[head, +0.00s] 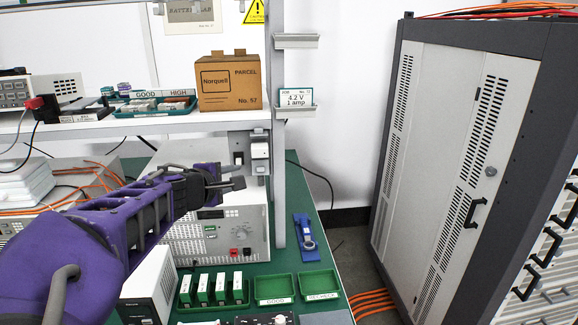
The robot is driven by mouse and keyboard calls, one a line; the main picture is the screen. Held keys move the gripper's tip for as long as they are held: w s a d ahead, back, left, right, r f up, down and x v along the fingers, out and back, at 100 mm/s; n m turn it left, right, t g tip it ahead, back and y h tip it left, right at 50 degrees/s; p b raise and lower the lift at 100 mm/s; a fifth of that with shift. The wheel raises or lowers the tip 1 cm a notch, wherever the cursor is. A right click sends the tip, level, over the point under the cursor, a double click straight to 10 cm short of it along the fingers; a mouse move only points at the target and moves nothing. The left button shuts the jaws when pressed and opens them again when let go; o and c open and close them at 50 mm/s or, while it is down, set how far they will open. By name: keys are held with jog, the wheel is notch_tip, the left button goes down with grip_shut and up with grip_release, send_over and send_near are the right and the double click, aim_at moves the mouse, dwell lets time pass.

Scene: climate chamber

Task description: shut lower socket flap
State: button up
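A small white socket unit (260,151) is fixed to the grey upright post under the shelf. Its upper part shows a pale cover, and a lower part (260,167) sits just below it. At this size I cannot tell how far the lower flap stands open. My gripper (232,180) is just left of and slightly below the socket unit, pointing right, in front of the bench instrument. It appears apart from the socket. Its dark fingers overlap in this view, so their opening is unclear. I see nothing held.
A dark and white switch (238,158) sits left of the socket. Below is a bench power supply (212,235). The shelf (200,122) with a cardboard parcel (229,82) is above. Green trays (274,289) lie on the bench. A tall cabinet (450,150) stands right.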

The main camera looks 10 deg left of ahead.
aim_at(260, 170)
jog(key=x, duration=1.4)
grip_shut()
